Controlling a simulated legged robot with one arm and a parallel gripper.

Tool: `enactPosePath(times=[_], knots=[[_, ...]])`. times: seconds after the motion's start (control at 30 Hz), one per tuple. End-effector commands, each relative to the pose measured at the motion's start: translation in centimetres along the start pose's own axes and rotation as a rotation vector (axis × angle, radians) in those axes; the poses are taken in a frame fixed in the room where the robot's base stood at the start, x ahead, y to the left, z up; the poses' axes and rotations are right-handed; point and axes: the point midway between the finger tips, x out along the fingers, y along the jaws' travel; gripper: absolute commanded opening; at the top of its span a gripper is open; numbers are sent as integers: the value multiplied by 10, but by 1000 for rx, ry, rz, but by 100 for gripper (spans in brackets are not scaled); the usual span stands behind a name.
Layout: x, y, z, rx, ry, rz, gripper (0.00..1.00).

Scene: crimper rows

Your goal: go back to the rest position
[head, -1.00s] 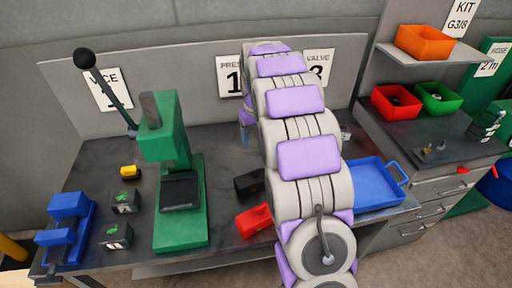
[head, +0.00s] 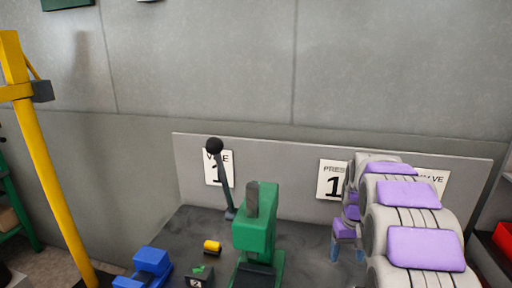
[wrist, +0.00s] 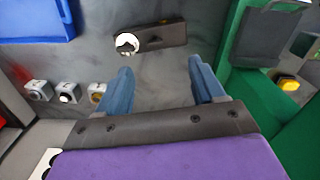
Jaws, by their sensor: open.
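My gripper (head: 348,254) hangs above the workbench, to the right of the green press (head: 255,230). In the wrist view my gripper (wrist: 163,84) has its two blue fingers wide apart, with only grey bench top between them. It is open and empty. My arm's links cover the right part of the head view and hide much of the bench there.
The wrist view shows a dark block with a white round end (wrist: 158,36), a blue tray (wrist: 38,18) and several small fittings (wrist: 68,92). A blue vice (head: 148,264), a yellow piece (head: 212,246) and a yellow post (head: 52,180) stand left. The wall stands behind.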

Motion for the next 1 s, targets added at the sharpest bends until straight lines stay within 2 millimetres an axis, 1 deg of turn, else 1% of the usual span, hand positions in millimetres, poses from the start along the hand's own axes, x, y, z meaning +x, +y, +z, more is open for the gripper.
enactPosePath(times=[0.03, 0.17, 0.2, 0.27, 0.3, 0.37, 0.4, 0.47, 0.5, 0.57, 0.7, 0.8, 0.9, 1.0], knots=[[-8, -10, 15, -3, -2, 1, 68], [-18, -33, 56, -5, -19, 1, 68], [-21, -40, 70, -5, -25, 1, 68], [-24, -49, 89, -7, -34, 0, 68], [-26, -55, 103, -8, -39, -1, 68], [-27, -64, 123, -10, -48, -1, 68], [-28, -70, 138, -11, -53, -2, 68], [-28, -78, 159, -15, -62, -3, 68], [-28, -82, 173, -16, -67, -3, 68], [-26, -89, 195, -20, -77, -4, 68], [-21, -103, 246, -30, -93, -3, 68], [-13, -110, 282, -38, -105, -2, 68], [-4, -116, 316, -47, -117, 0, 68], [5, -119, 344, -54, -129, 3, 68]])
